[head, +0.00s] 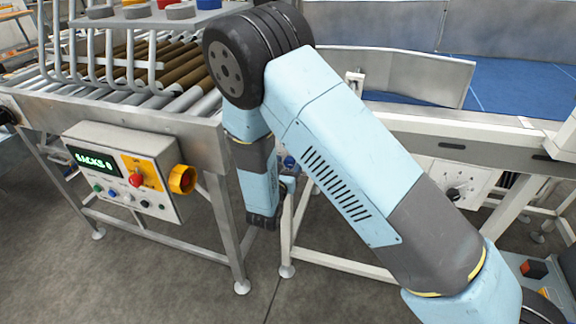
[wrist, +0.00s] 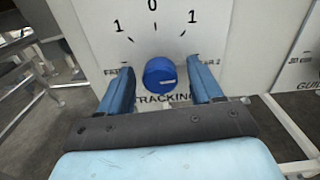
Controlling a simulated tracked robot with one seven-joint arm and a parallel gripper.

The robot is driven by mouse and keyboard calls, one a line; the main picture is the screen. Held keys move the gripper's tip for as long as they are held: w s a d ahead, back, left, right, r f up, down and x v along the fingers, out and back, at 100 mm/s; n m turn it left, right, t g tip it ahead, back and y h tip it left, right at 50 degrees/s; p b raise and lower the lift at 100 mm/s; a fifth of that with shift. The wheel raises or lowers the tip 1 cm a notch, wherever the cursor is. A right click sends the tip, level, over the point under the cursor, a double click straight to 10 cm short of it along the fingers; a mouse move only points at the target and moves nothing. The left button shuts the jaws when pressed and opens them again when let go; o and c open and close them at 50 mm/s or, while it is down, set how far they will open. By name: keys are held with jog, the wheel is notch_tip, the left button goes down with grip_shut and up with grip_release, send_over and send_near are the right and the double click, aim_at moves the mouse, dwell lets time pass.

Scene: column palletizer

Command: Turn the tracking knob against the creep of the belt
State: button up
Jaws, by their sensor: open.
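The tracking knob (wrist: 160,76) is a round blue knob on a white panel (wrist: 228,40) in the wrist view. Above it is a dial scale marked 1, 0, 1, and below it the partly covered word TRACKING. My gripper (wrist: 159,68) is open, with one blue finger left of the knob and one right of it. The knob shows between the fingers with a gap on each side; I cannot tell how deep it sits between them. In the head view my arm hangs down before the conveyor frames and hides most of the knob's panel.
In the head view a control box (head: 124,170) with a SACKS display, buttons and a yellow-and-orange switch stands left. A black knob (head: 455,194) is on a white panel at right. The roller conveyor (head: 160,105) and blue belt (head: 520,88) lie behind. Frame legs stand around my arm.

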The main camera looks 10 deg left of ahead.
jog(key=c, duration=1.1)
jog(key=shift+o, duration=0.2)
jog(key=shift+n, duration=0.6)
jog(key=o, duration=1.1)
jog(key=shift+c, duration=0.2)
jog(key=shift+s, duration=0.15)
jog(key=s+a, duration=0.1)
jog(key=s, duration=1.2)
jog(key=shift+s, duration=0.25)
jog(key=shift+s+f, duration=0.1)
jog(key=shift+s, duration=0.05)
